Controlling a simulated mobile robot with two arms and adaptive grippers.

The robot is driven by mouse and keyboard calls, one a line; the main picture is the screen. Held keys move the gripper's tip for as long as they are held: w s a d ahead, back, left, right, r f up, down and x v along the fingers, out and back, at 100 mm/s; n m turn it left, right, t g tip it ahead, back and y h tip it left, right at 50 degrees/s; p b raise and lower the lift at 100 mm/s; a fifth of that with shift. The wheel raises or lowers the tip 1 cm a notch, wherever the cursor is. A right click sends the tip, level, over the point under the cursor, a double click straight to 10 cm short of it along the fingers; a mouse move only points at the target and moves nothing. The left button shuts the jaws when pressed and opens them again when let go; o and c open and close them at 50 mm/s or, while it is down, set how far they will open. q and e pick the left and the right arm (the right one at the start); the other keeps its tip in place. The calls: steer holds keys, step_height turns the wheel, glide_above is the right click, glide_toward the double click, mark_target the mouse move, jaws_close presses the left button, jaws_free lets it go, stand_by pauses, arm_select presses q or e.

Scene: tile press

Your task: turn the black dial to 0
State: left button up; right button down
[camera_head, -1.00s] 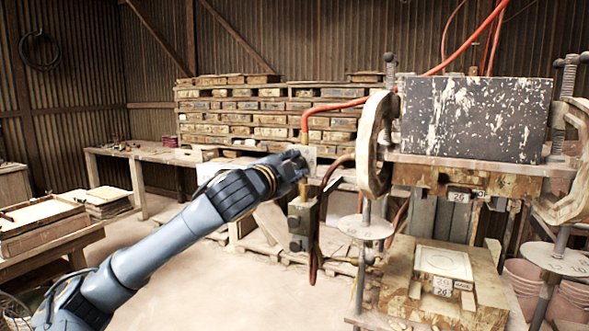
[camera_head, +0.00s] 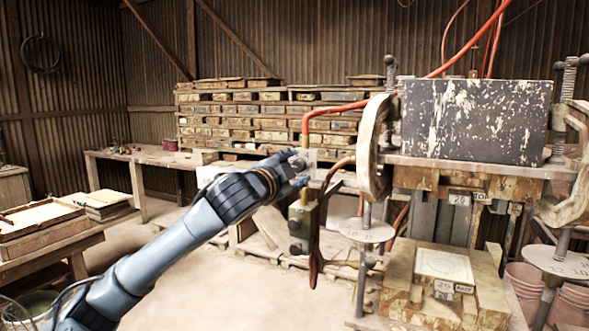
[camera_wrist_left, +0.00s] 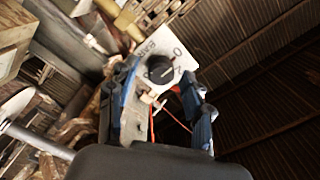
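The black dial (camera_wrist_left: 160,70) sits on a white plate (camera_wrist_left: 147,45) with printed marks; one mark looks like a 0, the others are hard to read. A light mark on the dial faces right in the left wrist view. My left gripper (camera_wrist_left: 160,72) is open, with one blue fingertip on each side of the dial and gaps still showing. In the head view the left gripper (camera_head: 296,170) is in front of the white plate (camera_head: 310,158), beside the press, and the dial (camera_head: 298,164) shows small between its fingers. My right gripper is out of view.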

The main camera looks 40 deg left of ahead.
arm_select(q)
steer(key=shift+s, duration=0.1)
steer(key=shift+v, duration=0.85)
steer(key=v, duration=1)
steer(key=shift+s+r, duration=0.1)
